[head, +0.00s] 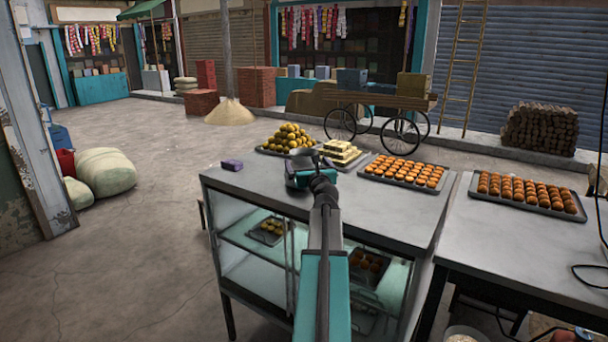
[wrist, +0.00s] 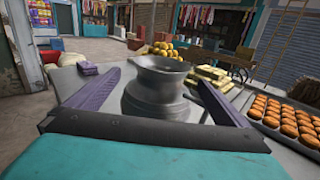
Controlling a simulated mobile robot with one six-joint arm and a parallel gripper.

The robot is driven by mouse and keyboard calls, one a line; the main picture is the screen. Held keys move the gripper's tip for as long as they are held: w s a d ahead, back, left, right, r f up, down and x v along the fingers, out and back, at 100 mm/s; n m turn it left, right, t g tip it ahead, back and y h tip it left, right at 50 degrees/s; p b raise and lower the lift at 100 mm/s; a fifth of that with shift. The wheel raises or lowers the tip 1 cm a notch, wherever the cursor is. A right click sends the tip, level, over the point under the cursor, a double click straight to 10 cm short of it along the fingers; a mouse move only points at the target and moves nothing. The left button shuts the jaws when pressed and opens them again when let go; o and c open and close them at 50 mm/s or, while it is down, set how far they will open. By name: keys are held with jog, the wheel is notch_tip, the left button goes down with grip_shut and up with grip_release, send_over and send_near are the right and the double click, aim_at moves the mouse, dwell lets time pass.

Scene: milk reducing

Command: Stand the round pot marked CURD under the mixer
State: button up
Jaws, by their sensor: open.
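A grey metal pot (wrist: 158,98) with a round belly and a flared rim stands upright on the counter in the wrist view. No CURD marking is readable on it. My gripper (wrist: 155,78) is open, with one dark purple finger on each side of the pot. Clear space shows between each finger and the pot's neck; contact lower down cannot be told. In the head view my gripper (head: 302,178) is over the middle of the counter, and my arm hides much of that spot. I cannot make out a mixer in either view.
The grey counter (head: 265,194) has a glass case below. Behind the gripper are a pile of yellow sweets (head: 289,137) and stacked pale blocks (head: 341,151). A tray of orange sweets (head: 405,172) lies right. A small purple block (head: 232,165) lies left. The counter's front left is clear.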

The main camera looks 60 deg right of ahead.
aim_at(307, 161)
jog(key=shift+p+x, duration=0.4)
jog(key=shift+x, duration=2.05)
jog(key=shift+s, duration=0.1)
jog(key=shift+c, duration=0.3)
jog(key=shift+d+r, duration=0.1)
jog(key=c, duration=2)
jog(key=shift+r, duration=0.1)
jog(key=shift+s+a+r+b, duration=0.2)
jog(key=shift+s+a+r, duration=0.6)
jog(key=shift+s+a, duration=1.1)
jog(key=shift+s+a+r+b, duration=0.2)
jog(key=shift+s+a+r, duration=0.9)
jog(key=shift+a, duration=1.25)
jog(key=shift+s+a+r+b, duration=0.2)
jog(key=shift+s+a+r, duration=0.3)
jog(key=shift+s+a, duration=1.5)
jog(key=shift+w+a, duration=0.1)
jog(key=shift+w, duration=0.05)
